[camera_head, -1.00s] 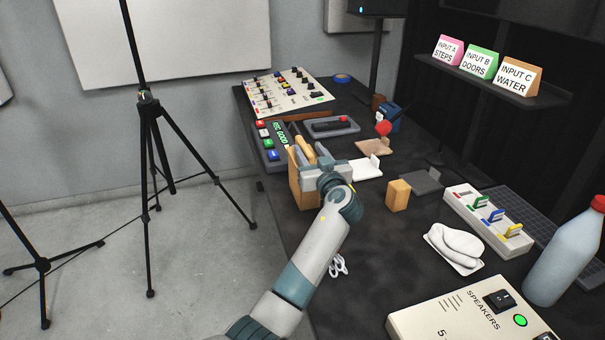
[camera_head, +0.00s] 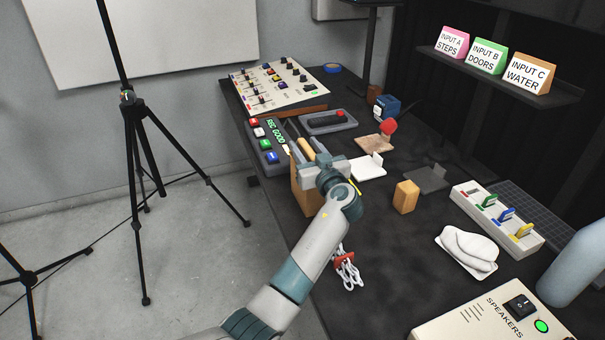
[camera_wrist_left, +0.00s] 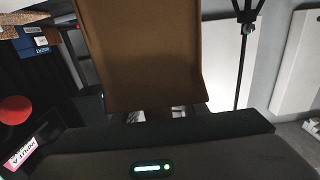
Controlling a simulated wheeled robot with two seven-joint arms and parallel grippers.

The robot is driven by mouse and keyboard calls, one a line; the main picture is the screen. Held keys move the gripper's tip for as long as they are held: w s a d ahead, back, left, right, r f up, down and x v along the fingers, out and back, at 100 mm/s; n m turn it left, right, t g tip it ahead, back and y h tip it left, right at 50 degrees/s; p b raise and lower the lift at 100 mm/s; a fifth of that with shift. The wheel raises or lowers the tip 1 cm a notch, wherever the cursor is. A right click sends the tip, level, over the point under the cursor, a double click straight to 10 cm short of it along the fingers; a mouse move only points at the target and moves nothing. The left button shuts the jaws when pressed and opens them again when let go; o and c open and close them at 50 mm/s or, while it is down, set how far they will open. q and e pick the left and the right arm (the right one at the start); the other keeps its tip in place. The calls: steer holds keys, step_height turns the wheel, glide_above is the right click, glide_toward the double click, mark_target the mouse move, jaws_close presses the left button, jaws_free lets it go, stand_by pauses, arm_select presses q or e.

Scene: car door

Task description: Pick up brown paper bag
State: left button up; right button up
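The brown paper bag (camera_head: 305,202) stands at the left side of the dark table in the head view, partly hidden behind my left gripper and arm. Tan, stick-like shapes (camera_head: 308,150) show at its top. My left gripper (camera_head: 318,168) is at the upper part of the bag, very close to it or touching it. In the left wrist view the bag (camera_wrist_left: 140,55) fills the upper middle, right in front of the gripper (camera_wrist_left: 156,115). It covers most of the fingers, so their grip does not show. My right gripper is in neither view.
A keypad box (camera_head: 262,143) and a grey tray (camera_head: 328,123) lie behind the bag. A white pad (camera_head: 368,168) and a wooden block (camera_head: 405,197) are to its right. White cable (camera_head: 348,272) lies near my forearm. A tripod (camera_head: 130,100) stands on the floor at left.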

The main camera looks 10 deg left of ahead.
arm_select(q)
steer(key=shift+s+r, duration=0.1)
steer(key=shift+s, duration=0.05)
jaws_close()
stand_by(0.4)
